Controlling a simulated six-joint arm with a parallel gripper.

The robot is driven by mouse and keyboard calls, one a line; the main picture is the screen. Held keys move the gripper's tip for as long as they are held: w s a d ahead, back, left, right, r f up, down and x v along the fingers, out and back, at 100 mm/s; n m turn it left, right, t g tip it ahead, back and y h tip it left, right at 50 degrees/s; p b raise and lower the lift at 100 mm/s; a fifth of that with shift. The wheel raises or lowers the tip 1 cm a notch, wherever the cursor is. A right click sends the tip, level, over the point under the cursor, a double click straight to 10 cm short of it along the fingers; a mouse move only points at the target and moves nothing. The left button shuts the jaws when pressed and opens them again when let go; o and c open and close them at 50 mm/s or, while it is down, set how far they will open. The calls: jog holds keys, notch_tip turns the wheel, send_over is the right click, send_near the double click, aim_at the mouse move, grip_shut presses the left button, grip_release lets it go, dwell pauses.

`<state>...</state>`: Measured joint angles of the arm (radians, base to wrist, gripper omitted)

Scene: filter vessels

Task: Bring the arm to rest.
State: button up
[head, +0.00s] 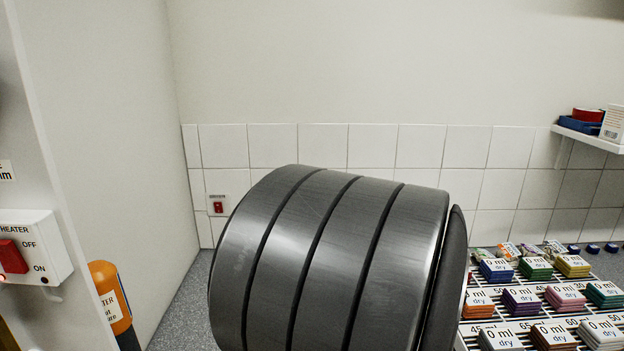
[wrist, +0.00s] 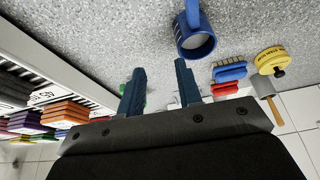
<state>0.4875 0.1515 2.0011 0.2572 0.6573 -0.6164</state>
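My gripper (wrist: 160,75) shows in the wrist view with its two dark blue fingers spread apart. Nothing is seen held between them. Beyond the fingertips is speckled grey worktop, and a blue mug (wrist: 196,44) stands past the right finger. A large dark grey banded cylinder, part of my own arm, fills the lower middle of the head view. It hides much of the worktop there, and the gripper does not show in that view.
A white rack (head: 537,325) holds several coloured stacks labelled "0 ml dry". Blue (wrist: 229,71), red (wrist: 224,89) and yellow (wrist: 271,61) items lie near the mug. A heater switch box (head: 30,248) and an orange bottle (head: 108,297) are at left. A wall shelf (head: 588,134) is at right.

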jog(key=shift+w+a+f, duration=0.35)
jog(key=shift+w+a, duration=0.05)
jog(key=shift+w, duration=0.3)
jog(key=shift+w+a+f, duration=0.3)
jog(key=shift+w+a, duration=0.05)
jog(key=shift+w, duration=0.3)
jog(key=shift+s, duration=0.1)
jog(key=shift+s+d+r, duration=0.2)
jog(key=s+d+r, duration=0.1)
jog(key=s+r, duration=0.1)
jog(key=s, duration=0.4)
jog(key=s+d+r, duration=0.2)
jog(key=s+r, duration=0.1)
jog(key=s, duration=0.3)
jog(key=shift+d+n, duration=0.15)
jog(key=shift+n, duration=0.15)
jog(key=shift+s, duration=0.1)
